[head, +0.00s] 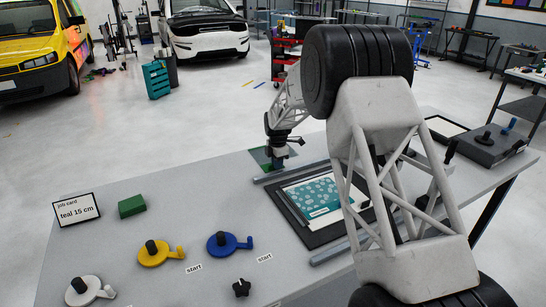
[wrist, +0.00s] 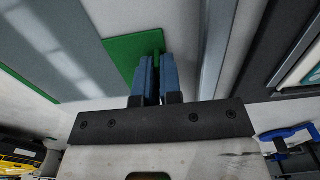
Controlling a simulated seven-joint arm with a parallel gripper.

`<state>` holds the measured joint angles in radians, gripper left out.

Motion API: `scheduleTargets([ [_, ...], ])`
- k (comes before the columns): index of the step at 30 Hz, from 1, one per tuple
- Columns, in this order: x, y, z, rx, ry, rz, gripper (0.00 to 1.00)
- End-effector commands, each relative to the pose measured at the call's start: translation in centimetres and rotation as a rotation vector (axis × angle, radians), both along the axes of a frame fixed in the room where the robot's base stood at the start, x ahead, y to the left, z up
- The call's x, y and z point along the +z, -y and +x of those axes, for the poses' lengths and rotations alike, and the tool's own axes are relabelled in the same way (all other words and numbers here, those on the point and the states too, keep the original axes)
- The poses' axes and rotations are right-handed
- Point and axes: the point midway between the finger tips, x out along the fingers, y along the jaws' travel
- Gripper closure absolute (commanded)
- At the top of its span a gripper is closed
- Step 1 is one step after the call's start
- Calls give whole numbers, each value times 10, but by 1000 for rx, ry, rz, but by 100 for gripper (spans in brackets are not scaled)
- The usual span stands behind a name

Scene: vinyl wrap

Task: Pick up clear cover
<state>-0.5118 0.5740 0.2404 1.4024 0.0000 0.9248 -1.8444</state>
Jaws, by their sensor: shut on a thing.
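The clear cover appears as a green-tinted flat piece (head: 260,156) near the far edge of the table in the head view. In the wrist view, the green piece (wrist: 124,56) lies just beyond my fingers, with a narrow green part between them. My gripper (head: 278,158) points down at it, and its blue fingers (wrist: 154,76) are close together, shut on that part. The arm and fingers hide some of the piece. I cannot tell whether it touches the table.
A dark framed panel with a teal patterned sheet (head: 312,196) lies nearer me, beside a grey rail (head: 290,171). Yellow (head: 154,256), blue (head: 226,243) and white handled pieces, a green block (head: 131,206) and a job card (head: 76,209) stand at left. Bare table lies between.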

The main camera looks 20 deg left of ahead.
Motion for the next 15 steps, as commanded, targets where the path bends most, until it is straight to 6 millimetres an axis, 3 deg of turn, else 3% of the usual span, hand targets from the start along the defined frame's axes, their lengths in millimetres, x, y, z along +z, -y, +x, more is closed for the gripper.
scheduleTargets([
  [15,8,0,0,0,1,1,100],
])
